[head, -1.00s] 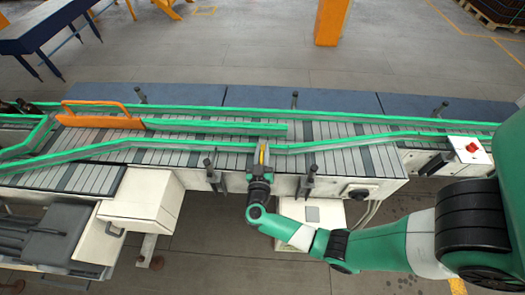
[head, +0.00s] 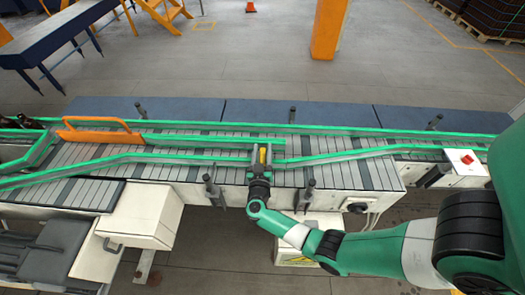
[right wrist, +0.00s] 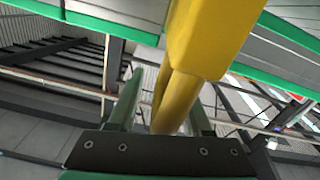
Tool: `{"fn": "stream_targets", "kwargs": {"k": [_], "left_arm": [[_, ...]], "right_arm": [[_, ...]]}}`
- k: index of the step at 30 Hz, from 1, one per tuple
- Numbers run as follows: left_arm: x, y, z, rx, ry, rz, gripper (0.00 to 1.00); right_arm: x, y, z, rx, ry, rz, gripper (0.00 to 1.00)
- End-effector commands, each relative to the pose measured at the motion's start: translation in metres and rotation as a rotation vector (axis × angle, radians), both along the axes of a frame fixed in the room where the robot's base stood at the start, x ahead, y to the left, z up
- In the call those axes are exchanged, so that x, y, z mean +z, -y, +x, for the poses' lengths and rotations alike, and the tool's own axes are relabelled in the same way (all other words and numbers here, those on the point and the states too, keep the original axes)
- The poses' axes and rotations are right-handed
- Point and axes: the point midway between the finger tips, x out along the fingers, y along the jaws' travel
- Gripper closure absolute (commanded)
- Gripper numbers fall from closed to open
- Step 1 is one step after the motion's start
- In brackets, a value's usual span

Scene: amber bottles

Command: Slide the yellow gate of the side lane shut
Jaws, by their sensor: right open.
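The yellow gate (head: 262,156) shows as a small yellow piece at the gap in the near green rail, in the middle of the head view. In the right wrist view its yellow post (right wrist: 178,95) stands large between my fingers. My right gripper (head: 262,151) is open, with one finger on each side of the yellow piece. The fingers also show in the right wrist view (right wrist: 162,110), and I cannot tell whether either touches the post. My gripper hides part of the gate in the head view. My left gripper is not in view.
The slatted conveyor (head: 340,176) runs across the view between green rails. An orange handle-shaped guide (head: 95,131) stands at the left. Dark posts (head: 309,193) rise along the near edge. Dark bottles (head: 28,122) stand at the far left. A red button box (head: 466,160) is at the right.

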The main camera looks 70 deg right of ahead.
Motion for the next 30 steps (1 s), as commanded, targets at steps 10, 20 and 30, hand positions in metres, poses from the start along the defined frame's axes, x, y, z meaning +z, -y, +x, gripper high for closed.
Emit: {"fn": "stream_targets", "kwargs": {"k": [10, 20, 30], "left_arm": [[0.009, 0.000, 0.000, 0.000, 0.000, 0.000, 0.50], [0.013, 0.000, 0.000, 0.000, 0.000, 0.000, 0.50], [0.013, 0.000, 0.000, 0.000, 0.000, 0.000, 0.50]], "right_arm": [[0.001, -0.044, -0.011, 0.008, -0.001, 0.000, 0.50], [0.000, -0.105, -0.030, 0.003, 0.001, 0.000, 0.50], [0.000, -0.111, -0.033, -0.001, 0.000, 0.000, 0.50]]}}
